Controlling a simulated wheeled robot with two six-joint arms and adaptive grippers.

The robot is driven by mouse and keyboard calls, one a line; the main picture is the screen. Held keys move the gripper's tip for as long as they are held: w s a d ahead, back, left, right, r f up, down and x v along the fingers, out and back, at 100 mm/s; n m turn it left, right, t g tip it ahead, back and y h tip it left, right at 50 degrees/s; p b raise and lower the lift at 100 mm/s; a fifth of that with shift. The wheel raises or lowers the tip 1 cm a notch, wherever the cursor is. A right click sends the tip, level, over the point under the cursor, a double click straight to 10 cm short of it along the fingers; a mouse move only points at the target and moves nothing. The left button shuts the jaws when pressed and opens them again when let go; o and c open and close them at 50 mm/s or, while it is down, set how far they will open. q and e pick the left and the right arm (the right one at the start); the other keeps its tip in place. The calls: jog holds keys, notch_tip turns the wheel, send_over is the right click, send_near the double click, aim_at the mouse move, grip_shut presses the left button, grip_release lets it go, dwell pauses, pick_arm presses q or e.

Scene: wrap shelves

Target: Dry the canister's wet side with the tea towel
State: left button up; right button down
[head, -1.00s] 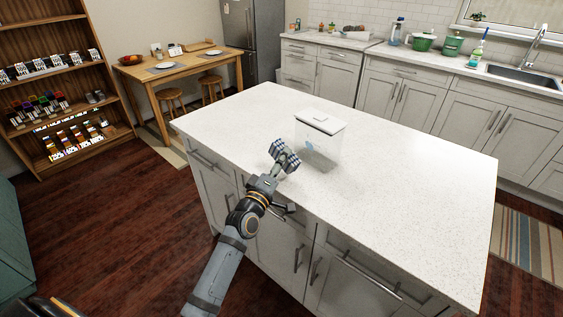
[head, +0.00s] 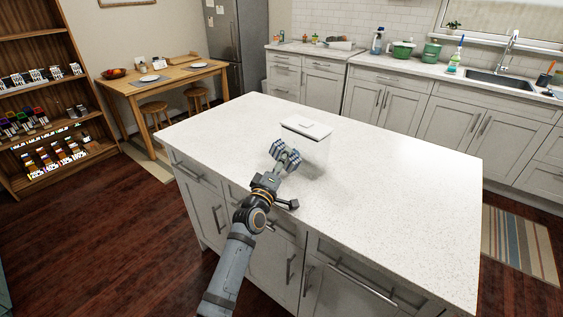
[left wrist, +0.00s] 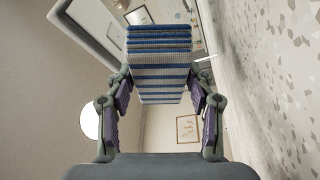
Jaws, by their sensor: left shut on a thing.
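The clear canister (head: 318,152) with a white lid (head: 306,128) stands upright on the white island counter. My left gripper (head: 286,155) is at its near left side and hides part of it. Whether it touches the canister I cannot tell. In the left wrist view, the tea towel (left wrist: 160,70), striped blue, white and grey, is held between the fingers of the left gripper (left wrist: 160,105). The towel is hard to make out in the head view. I cannot make out a wet patch on the canister now. My right gripper is not in view.
The island counter (head: 400,190) is bare around the canister, with wide free room to the right. Drawer and door handles stick out from its near side. A shelf unit (head: 40,120) stands at the left, a wooden table (head: 165,80) behind.

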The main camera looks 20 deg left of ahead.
aim_at(305, 148)
pick_arm(q)
jog(key=shift+w+d, duration=0.1)
jog(key=shift+w, duration=0.05)
jog(key=shift+w+d+b, duration=0.15)
jog(key=shift+w+d, duration=0.1)
jog(key=shift+w, duration=0.3)
jog(key=shift+w+d+b, duration=0.15)
jog(key=shift+w+d, duration=0.1)
jog(key=shift+w, duration=0.25)
dwell(0.3)
jog(key=shift+w+d, duration=0.4)
jog(key=shift+w, duration=0.45)
dwell(0.5)
jog(key=shift+s+d, duration=0.35)
jog(key=shift+d, duration=0.55)
jog(key=shift+s+d, duration=0.35)
jog(key=shift+d, duration=0.5)
jog(key=shift+w, duration=0.15)
